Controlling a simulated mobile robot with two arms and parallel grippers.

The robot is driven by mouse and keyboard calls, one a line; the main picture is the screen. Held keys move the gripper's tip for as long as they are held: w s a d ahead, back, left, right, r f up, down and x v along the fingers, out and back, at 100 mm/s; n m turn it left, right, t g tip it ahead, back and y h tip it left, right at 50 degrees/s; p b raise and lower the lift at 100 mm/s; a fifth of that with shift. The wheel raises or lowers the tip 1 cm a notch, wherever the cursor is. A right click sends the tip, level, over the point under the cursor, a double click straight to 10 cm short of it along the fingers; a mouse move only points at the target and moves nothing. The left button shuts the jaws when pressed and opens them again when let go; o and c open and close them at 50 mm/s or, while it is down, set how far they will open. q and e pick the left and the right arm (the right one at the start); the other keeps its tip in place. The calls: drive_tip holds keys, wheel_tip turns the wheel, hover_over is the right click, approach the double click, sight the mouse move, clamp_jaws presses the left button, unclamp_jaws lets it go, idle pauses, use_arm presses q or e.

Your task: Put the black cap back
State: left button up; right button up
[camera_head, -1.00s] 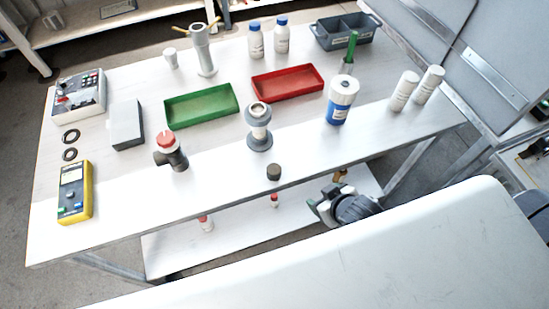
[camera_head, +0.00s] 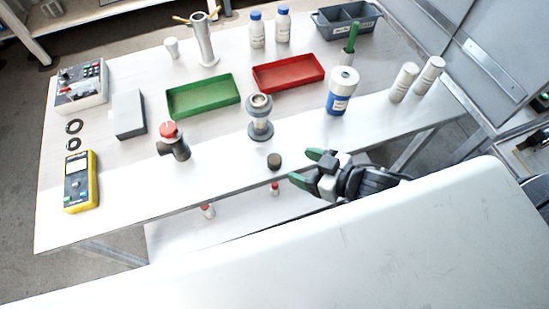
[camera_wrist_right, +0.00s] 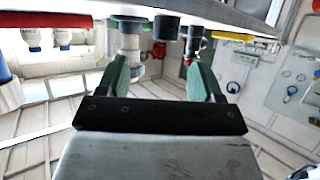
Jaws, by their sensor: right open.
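The black cap (camera_head: 274,161) stands on the white bench near its front edge; a dark cylinder that looks like it (camera_wrist_right: 166,27) shows in the right wrist view. Behind it stands the grey-and-white reactor (camera_head: 260,128), upright, with a grey ring around its top. My right gripper (camera_head: 306,167) is open and empty, just right of the cap and apart from it, at the bench's front edge. Its two green fingers also show in the wrist view (camera_wrist_right: 160,68), with the dark cylinder above the gap between them. My left gripper is not in view.
A red-topped valve (camera_head: 172,142) stands left of the reactor; a blue-labelled bottle (camera_head: 341,90) stands to its right. Green (camera_head: 204,97) and red (camera_head: 288,73) trays lie behind. A yellow meter (camera_head: 81,182) lies at left. The bench around the cap is clear.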

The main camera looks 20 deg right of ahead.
sight(276, 159)
drive_tip(key=x, duration=0.5)
drive_tip(key=p+x, duration=0.1)
drive_tip(key=x, duration=0.1)
drive_tip(key=shift+a, duration=0.45)
drive_tip(key=shift+w+a+f, duration=0.15)
drive_tip(key=shift+w+f, duration=0.05)
drive_tip(key=shift+f, duration=0.05)
drive_tip(key=shift+s, duration=0.1)
drive_tip(key=shift+c, duration=0.4)
drive_tip(key=c, duration=1)
drive_tip(key=shift+o, duration=0.2)
